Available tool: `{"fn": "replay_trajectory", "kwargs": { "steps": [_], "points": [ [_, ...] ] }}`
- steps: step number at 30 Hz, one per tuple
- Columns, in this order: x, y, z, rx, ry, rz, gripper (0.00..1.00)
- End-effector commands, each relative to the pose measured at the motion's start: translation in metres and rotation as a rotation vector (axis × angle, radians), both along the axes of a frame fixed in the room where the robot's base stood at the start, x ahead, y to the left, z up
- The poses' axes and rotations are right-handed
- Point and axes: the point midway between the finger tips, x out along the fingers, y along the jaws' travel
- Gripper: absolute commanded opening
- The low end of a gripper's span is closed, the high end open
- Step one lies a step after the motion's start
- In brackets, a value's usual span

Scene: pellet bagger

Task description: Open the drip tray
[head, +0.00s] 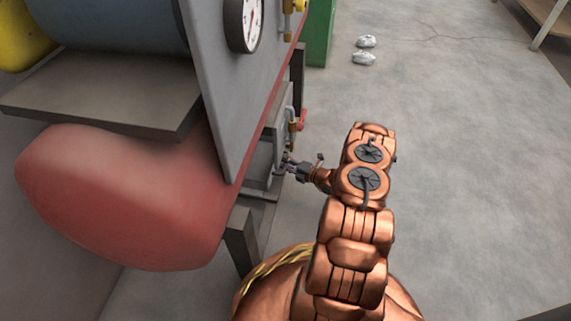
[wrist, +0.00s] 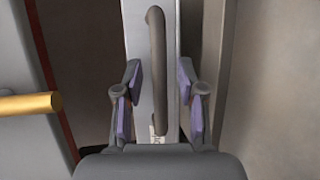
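In the wrist view, the drip tray's front appears to be a narrow light grey panel (wrist: 133,30). It carries a dark grey bar handle (wrist: 157,60), which runs upright in the picture. My gripper (wrist: 158,80) is open, with one purple-padded finger on each side of the handle. Gaps show between the pads and the bar, so neither pad visibly touches it. In the head view, my gripper (head: 289,163) is at the side of a grey box (head: 262,165) low under the machine. The handle is too small to make out there.
A brass valve with a red lever (head: 302,121) sits just above my gripper. A brass rod (wrist: 30,104) shows at the left of the wrist view. A large red rounded body (head: 120,200) is at left. The floor (head: 460,150) to the right is mostly clear.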

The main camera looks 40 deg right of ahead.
Motion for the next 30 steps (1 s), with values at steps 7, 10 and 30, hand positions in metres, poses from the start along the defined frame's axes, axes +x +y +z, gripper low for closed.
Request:
{"fn": "replay_trajectory", "kwargs": {
  "steps": [7,10,30],
  "points": [
    [0.0000,-0.0001,0.0001,0.000,0.000,0.000,0.15],
    [-0.0002,0.0000,0.0000,0.000,0.000,0.000,0.05],
    [-0.0009,0.0010,-0.0001,0.000,0.000,0.005,0.00]
  ]
}}
